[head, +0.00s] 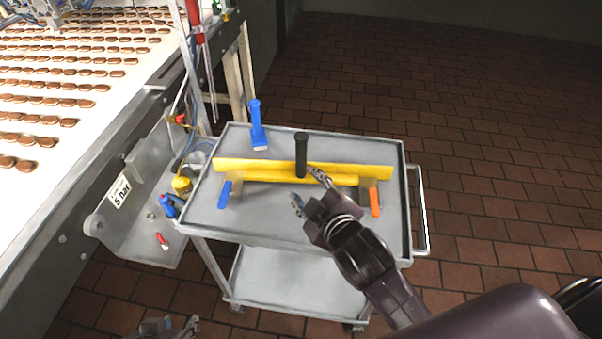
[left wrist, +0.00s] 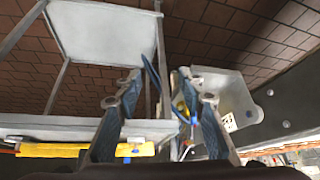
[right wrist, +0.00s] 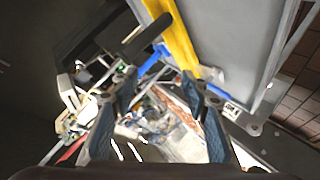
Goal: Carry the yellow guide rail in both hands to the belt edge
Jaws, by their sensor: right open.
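The yellow guide rail (head: 345,170) lies across the top of a grey metal cart, with a black upright handle (head: 301,155) near its middle. My right gripper (head: 307,187) is open and empty, close to the near side of the rail by the handle; whether it touches cannot be told. The right wrist view shows the rail (right wrist: 181,42) beyond the fingers, not between them. My left gripper (head: 178,325) is low at the bottom edge of the head view, well away from the rail. In the left wrist view its fingers (left wrist: 157,82) are apart and empty.
The cart top (head: 300,222) also holds a blue-handled scraper (head: 258,128) behind the rail, and blue (head: 224,194) and orange (head: 375,203) handles in front. The conveyor belt (head: 70,88) with rows of biscuits runs at left. A cart push bar (head: 422,212) is at right.

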